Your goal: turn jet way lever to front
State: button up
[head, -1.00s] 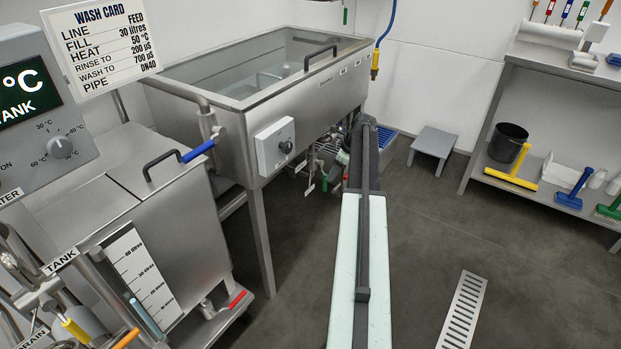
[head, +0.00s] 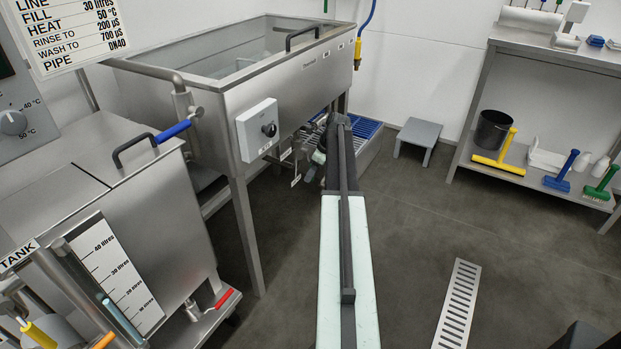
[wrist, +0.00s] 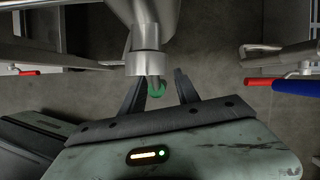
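A lever with a green end (wrist: 156,88) shows in the wrist view, below a steel pipe fitting (wrist: 148,62). No label shows on it there, so I cannot tell for sure that it is the jet way lever. My gripper (wrist: 160,92) is open, with one dark finger on each side of the green end. I cannot tell whether either finger touches it. In the head view my arm reaches under the front of the steel evaporator tank (head: 215,130), beside pipework and small tags (head: 296,181). My fingertips are not clear there.
A grey control box (head: 258,130) is on the tank's front. A blue-handled part (wrist: 297,87) and a red handle (wrist: 258,81) lie right of my gripper in the wrist view. A step stool (head: 418,138) and shelf (head: 530,180) stand right; the floor around the drain grate (head: 455,305) is clear.

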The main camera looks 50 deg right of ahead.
jog(key=shift+r, duration=0.1)
grip_shut()
dwell(1.2)
